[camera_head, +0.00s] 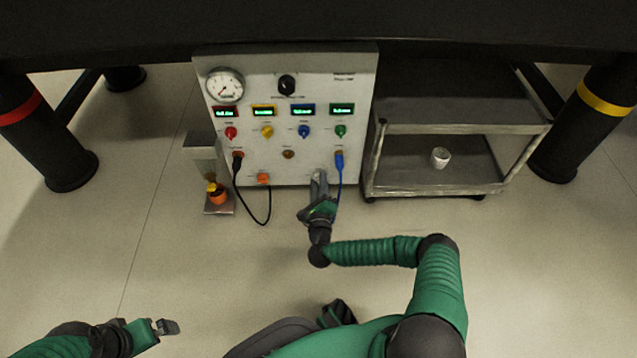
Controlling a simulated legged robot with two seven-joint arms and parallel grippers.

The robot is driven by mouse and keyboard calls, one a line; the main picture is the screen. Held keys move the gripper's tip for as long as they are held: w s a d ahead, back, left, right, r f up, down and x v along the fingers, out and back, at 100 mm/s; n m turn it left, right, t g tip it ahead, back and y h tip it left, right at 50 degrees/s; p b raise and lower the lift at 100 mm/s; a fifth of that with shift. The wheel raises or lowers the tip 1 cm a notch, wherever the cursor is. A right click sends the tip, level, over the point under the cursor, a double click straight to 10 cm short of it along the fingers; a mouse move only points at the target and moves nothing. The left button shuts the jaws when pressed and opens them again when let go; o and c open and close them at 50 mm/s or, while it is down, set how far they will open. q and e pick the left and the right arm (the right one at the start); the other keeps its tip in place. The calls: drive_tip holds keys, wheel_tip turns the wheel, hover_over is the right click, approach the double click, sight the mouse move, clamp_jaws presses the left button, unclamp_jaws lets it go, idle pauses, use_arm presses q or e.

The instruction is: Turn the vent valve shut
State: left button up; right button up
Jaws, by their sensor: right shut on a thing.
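The grey control panel (352,100) stands upright ahead of me. My right gripper (319,180) reaches its lower right part and is shut at the panel face. The fingers hide what they hold; by its place on the panel I take it as the vent valve, but its turn angle cannot be seen.
A blue plug and cable (339,166) hang close right of my right gripper. A black cable (254,214) loops at the left. The panel bears a gauge (225,86) and several coloured knobs. A cart (400,183) with a white cup (440,157) stands right.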

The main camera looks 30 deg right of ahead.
drive_tip(key=shift+f, duration=0.1)
clamp_jaws()
drive_tip(key=shift+s+a+f+n+p, duration=0.1)
drive_tip(key=shift+n+p, duration=2.95)
drive_tip(key=shift+n, duration=1.25)
drive_tip(key=shift+a+n+p, duration=0.1)
drive_tip(key=shift+n+p, duration=2.95)
drive_tip(key=shift+n, duration=1.25)
drive_tip(key=shift+f+n, duration=0.1)
drive_tip(key=shift+n, duration=0.2)
drive_tip(key=o, duration=0.6)
unclamp_jaws()
drive_tip(key=shift+o, duration=0.5)
drive_tip(key=shift+d, duration=0.15)
